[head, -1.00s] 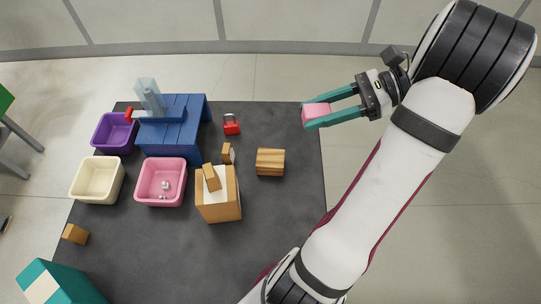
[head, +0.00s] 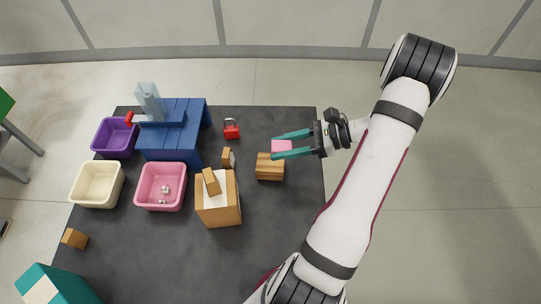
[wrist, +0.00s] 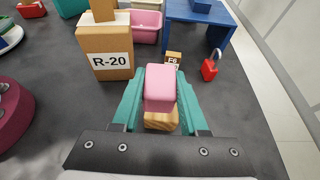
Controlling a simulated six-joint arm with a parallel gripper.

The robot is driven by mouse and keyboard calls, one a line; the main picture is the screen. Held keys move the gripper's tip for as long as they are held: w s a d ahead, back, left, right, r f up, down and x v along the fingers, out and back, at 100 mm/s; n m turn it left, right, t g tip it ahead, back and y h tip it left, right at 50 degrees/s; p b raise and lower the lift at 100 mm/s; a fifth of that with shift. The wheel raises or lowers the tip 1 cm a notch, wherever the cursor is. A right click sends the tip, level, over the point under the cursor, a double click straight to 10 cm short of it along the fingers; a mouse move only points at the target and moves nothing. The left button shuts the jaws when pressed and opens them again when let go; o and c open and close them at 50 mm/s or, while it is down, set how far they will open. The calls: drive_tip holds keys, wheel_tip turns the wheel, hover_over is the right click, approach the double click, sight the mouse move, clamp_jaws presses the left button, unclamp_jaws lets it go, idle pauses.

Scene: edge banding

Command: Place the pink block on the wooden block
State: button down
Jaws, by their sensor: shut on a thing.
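The pink block (head: 282,146) is between the two teal fingers of my gripper (head: 280,144), which is shut on it. It also shows in the wrist view (wrist: 161,88). The striped wooden block (head: 270,170) lies on the dark table, just below the pink block in the head view. In the wrist view the wooden block (wrist: 161,122) shows partly beneath the pink block, with the rest hidden by the block and fingers. The pink block appears above the wooden block; I cannot tell the height of the gap.
A cardboard box (head: 220,206) marked R-20 and a small box (head: 228,157) stand left of the wooden block. The table (head: 290,225) is clear below the wooden block.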

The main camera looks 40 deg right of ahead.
sight(270, 162)
drive_tip(key=w+f, duration=0.1)
drive_tip(key=w+a, duration=0.1)
drive_tip(key=shift+w+f, duration=0.35)
drive_tip(key=shift+f, duration=0.05)
wheel_tip(270, 162, down, 4)
drive_tip(key=shift+w+a+f, duration=0.1)
drive_tip(key=shift+c, duration=2.2)
unclamp_jaws()
